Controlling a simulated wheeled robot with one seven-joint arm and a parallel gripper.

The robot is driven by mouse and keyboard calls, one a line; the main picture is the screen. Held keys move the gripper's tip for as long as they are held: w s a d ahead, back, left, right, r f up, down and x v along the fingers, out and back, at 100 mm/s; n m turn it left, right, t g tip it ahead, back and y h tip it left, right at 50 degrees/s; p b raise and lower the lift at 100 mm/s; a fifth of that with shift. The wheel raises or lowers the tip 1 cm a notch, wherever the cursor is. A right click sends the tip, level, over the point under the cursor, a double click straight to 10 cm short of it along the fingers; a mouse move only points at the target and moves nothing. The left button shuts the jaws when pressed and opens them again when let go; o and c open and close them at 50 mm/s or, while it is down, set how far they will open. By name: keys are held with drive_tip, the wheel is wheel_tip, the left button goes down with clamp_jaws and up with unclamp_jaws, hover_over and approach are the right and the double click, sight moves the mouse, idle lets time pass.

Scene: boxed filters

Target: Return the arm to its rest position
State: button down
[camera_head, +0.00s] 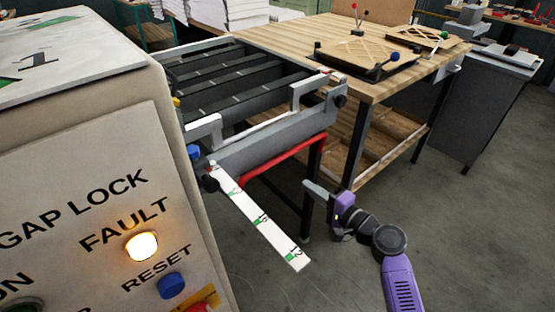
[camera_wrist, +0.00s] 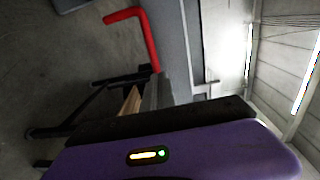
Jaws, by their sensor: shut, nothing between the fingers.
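My arm, purple with dark joints, reaches up from the bottom right in the head view. My gripper (camera_head: 310,188) is at its end, with grey fingers pointing up and left, shut and empty. It is in the open space in front of the roller machine (camera_head: 265,130), just below and right of the red bent bar (camera_head: 285,160). I see no contact between them. In the wrist view my own purple housing, with a small lit indicator, fills the bottom, and the red bar (camera_wrist: 142,35) shows at the upper left.
A control cabinet (camera_head: 140,140) stands at left, its FAULT lamp (camera_head: 142,246) lit. A white marked strip (camera_head: 262,225) sticks out from the machine towards my arm. A wooden workbench (camera_head: 290,45) with trays stands behind. The grey floor (camera_head: 470,240) at right is clear.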

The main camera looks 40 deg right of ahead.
drive_tip(key=s+n+g+h, duration=0.1)
drive_tip(key=s+n+h, duration=0.45)
drive_tip(key=s, duration=0.35)
drive_tip(key=s+a+r+n+y, duration=0.2)
drive_tip(key=s+a+n, duration=0.4)
drive_tip(key=s+a, duration=0.4)
drive_tip(key=s+a+r+n+g+y, duration=0.1)
drive_tip(key=s+a+r+n+y, duration=0.2)
drive_tip(key=s+a+n, duration=0.3)
drive_tip(key=s+a+r, duration=0.1)
drive_tip(key=s+a, duration=0.4)
drive_tip(key=s, duration=0.4)
drive_tip(key=shift+w+r, duration=0.1)
